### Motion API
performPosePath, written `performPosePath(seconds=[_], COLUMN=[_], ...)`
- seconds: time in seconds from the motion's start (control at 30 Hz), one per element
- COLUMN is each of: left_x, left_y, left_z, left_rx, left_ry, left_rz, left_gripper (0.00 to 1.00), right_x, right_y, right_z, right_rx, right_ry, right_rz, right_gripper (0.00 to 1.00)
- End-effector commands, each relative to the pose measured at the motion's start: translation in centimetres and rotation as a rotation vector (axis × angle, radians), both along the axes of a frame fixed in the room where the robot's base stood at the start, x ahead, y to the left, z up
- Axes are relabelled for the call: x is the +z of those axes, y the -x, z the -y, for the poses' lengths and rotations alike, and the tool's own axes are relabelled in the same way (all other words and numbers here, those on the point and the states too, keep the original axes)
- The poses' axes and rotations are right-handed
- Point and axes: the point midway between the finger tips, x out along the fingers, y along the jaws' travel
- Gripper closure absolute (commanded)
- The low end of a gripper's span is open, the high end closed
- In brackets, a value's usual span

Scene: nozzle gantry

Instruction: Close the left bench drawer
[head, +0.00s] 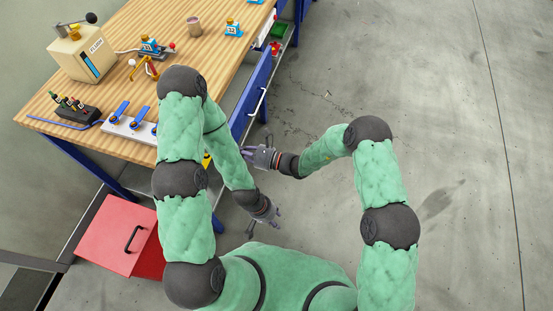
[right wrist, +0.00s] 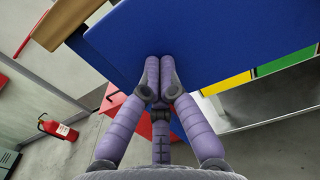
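The bench drawer with the blue front (head: 261,80) stands out from the bench's right side, with a grey gap behind its front. Its pale bar handle (head: 257,102) faces the open floor. My right gripper (head: 250,156) is just below the near end of this front. In the right wrist view its fingers (right wrist: 160,68) are pressed together with nothing visible between them, over a large blue panel (right wrist: 200,40); I cannot tell whether they touch it. My left gripper (head: 270,214) hangs lower, away from the drawer; its fingers are too small to read. My left arm hides part of the bench front.
A red box with a handle (head: 115,235) sits low at left. A fire extinguisher (right wrist: 58,128) is at left in the wrist view. Floor at right is clear.

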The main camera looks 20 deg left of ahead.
Motion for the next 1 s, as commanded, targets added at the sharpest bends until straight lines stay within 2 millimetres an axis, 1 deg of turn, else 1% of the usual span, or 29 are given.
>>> performPosePath(seconds=[0.03, 0.1, 0.2, 0.3, 0.4, 0.6, 1.0], left_x=[-0.3, -0.5, -0.9, -1.2, -1.4, -1.5, -1.5], left_y=[0.0, 0.0, 0.1, 0.1, 0.0, 0.0, 0.0], left_z=[0.0, 0.0, 0.0, 0.0, 0.0, 0.0, 0.0], left_rx=[0.000, 0.000, 0.000, 0.000, 0.000, 0.000, 0.000], left_ry=[0.000, 0.000, 0.000, 0.000, 0.000, 0.000, 0.000], left_rz=[-0.001, -0.001, -0.001, -0.001, -0.001, -0.001, -0.001], left_gripper=[0.60, 0.60, 0.60, 0.60, 0.60, 0.60, 0.60], right_x=[-0.2, -0.2, -0.2, -0.2, -0.2, -0.1, 0.1], right_y=[0.2, 0.1, 0.0, -0.2, -0.2, -0.3, -0.4], right_z=[-1.6, -3.4, -5.6, -7.2, -8.3, -9.4, -9.5], right_rx=[0.005, 0.004, 0.004, 0.002, 0.001, -0.001, -0.001], right_ry=[0.000, 0.000, 0.000, 0.000, 0.000, 0.001, -0.001], right_rz=[0.002, 0.002, 0.002, 0.001, 0.000, -0.002, 0.001], right_gripper=[1.00, 1.00, 1.00, 1.00, 1.00, 1.00, 1.00])
